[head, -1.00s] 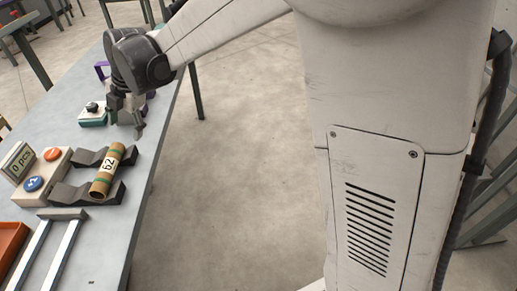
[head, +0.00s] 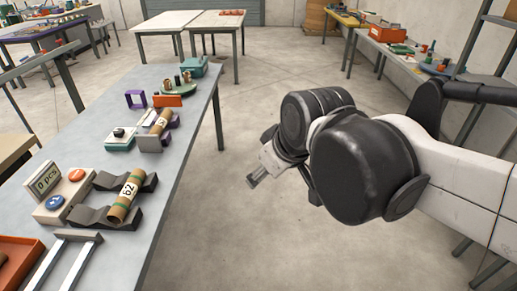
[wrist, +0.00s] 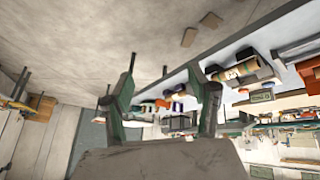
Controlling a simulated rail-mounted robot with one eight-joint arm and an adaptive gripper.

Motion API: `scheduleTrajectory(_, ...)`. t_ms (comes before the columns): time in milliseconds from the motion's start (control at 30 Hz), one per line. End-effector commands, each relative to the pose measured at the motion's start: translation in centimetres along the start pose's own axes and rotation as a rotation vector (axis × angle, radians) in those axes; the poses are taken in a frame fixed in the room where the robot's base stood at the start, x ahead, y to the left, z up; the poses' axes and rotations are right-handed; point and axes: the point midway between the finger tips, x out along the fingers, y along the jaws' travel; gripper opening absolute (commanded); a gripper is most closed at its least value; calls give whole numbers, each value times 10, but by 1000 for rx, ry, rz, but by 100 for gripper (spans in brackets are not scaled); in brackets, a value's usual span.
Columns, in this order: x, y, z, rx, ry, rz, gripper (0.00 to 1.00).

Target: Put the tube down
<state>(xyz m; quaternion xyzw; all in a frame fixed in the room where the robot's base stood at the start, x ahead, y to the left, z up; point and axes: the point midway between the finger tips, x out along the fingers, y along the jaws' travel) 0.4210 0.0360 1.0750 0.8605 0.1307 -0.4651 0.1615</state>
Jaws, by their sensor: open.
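A tan tube marked 62 with green bands (head: 126,196) lies across a dark two-part cradle (head: 90,217) on the grey table. A second banded tube (head: 161,122) rests in a smaller grey and purple cradle (head: 147,143) farther back. My gripper (head: 257,178) is off the table's right side, over the floor, apart from both tubes. In the wrist view its two fingers (wrist: 165,92) are spread with nothing between them.
A counter reading 0 pcs (head: 46,180) stands beside orange and blue buttons left of the near cradle. A teal-based block (head: 120,139) sits left of the far cradle. A metal rail frame (head: 75,250) and an orange tray (head: 18,258) are in front. Floor right of the table is clear.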

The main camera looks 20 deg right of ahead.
Motion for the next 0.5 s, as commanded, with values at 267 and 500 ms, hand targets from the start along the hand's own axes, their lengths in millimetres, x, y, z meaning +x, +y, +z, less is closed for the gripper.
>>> scheduleTrajectory(267, -9, 8, 58, 347, 32, 75, 55)
scheduleTrajectory(500, -9, 10, 67, 414, 41, 87, 55)
